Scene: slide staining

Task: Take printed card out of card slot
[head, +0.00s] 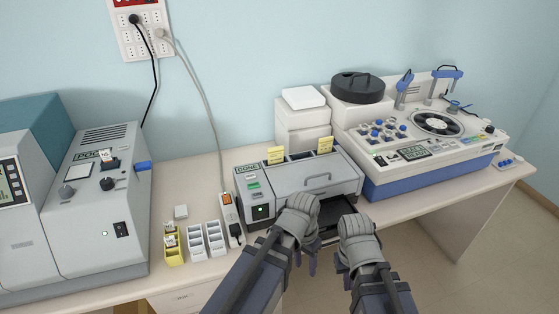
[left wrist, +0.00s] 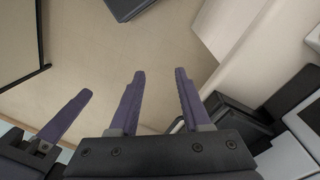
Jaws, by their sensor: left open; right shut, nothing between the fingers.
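A small white card with dark and orange marks (head: 109,157) stands up from the sloped top of the grey machine (head: 85,235) at the left, beside its display. It looks like the printed card, but its print is too small to read. My left gripper (head: 305,262) is far to the right of it, in front of the grey device with the DONE display. In the left wrist view its two purple fingers (left wrist: 160,75) are apart with nothing between them. My right gripper (head: 341,263) is just right of the left one, shut and empty, its fingers mostly hidden.
The grey DONE device (head: 318,182) has a dark tray (head: 337,231) out at its front, close to my grippers. A yellow rack (head: 174,259) with cards, white racks (head: 216,238) and a power strip (head: 231,212) stand between the machines. A blue-white machine (head: 430,165) fills the right.

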